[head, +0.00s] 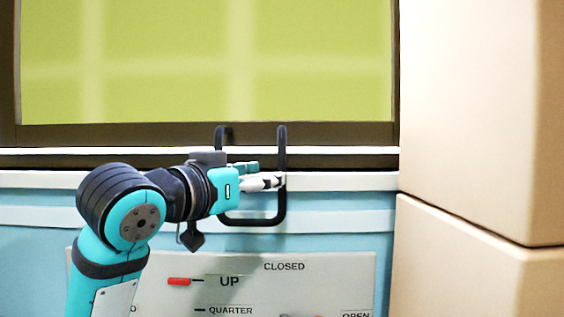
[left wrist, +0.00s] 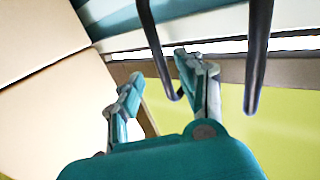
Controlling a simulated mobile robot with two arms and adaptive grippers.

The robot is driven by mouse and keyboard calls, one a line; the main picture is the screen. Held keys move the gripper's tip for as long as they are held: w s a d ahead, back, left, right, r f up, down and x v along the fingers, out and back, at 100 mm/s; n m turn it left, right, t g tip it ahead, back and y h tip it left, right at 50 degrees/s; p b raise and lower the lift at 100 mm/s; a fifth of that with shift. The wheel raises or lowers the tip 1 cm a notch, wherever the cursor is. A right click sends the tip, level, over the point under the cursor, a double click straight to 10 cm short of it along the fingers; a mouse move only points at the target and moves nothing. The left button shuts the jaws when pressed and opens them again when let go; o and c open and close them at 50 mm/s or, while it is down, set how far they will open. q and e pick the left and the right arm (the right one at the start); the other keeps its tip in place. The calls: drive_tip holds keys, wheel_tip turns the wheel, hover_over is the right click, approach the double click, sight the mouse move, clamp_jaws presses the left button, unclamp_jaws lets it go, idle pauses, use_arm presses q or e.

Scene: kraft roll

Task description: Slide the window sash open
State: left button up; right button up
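The window sash (head: 205,60) has a yellow-green pane in a dark frame and fills the top of the head view. A black U-shaped handle (head: 282,150) hangs in front of its lower rail. My left gripper (head: 264,180) reaches in from the left, its fingertips at the handle's right bar. In the left wrist view, my gripper (left wrist: 157,75) has its fingers spread. One handle bar passes between them in the picture, and the other bar (left wrist: 257,50) lies to the right. I cannot tell whether the fingers touch the handle. My right gripper is not in view.
Stacked tan boxes (head: 465,120) stand close at the right, beside the window; they also show in the left wrist view (left wrist: 60,110). Below the sill (head: 340,181) is a pale panel (head: 340,275) marked CLOSED, UP, QUARTER and OPEN, with a red marker (head: 179,281) next to UP.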

sight(284, 210)
use_arm(q)
drive_tip(key=p+x, duration=0.2)
drive_tip(key=x, duration=0.4)
drive_tip(key=shift+w+d, duration=0.1)
drive_tip(key=shift+c, duration=0.3)
clamp_jaws()
drive_tip(key=shift+w+d+f, duration=0.1)
drive_tip(key=shift+w, duration=0.05)
